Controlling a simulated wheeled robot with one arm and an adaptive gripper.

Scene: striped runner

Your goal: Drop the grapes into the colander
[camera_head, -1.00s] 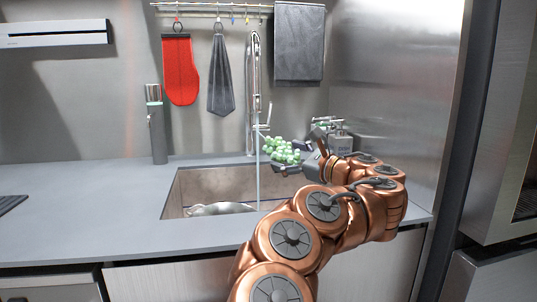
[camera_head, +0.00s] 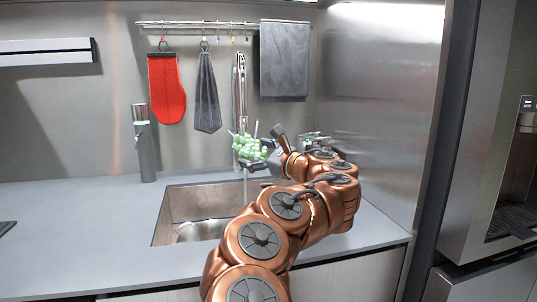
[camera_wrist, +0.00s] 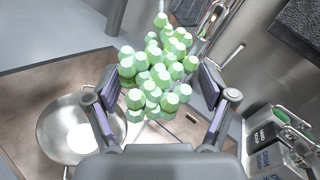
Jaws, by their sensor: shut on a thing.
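The green grapes (camera_head: 250,148) are held up above the sink in the head view. In the wrist view the bunch (camera_wrist: 155,75) fills the space between the two fingers. My gripper (camera_wrist: 160,98) is shut on the grapes; it also shows in the head view (camera_head: 268,155). The colander (camera_wrist: 72,130), a round metal bowl, lies in the sink at the lower left of the wrist view. In the head view only part of the colander (camera_head: 200,230) shows low in the sink, the rest cut off by the front edge. The grapes are apart from the colander, above and beside it.
The sink (camera_head: 172,205) is set into a grey counter (camera_head: 90,215). A tall faucet (camera_head: 239,100) stands behind it, with running water below. Bottles (camera_wrist: 275,140) stand right of the gripper. A red mitt (camera_head: 167,90) and grey cloths hang behind. The left counter is mostly clear.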

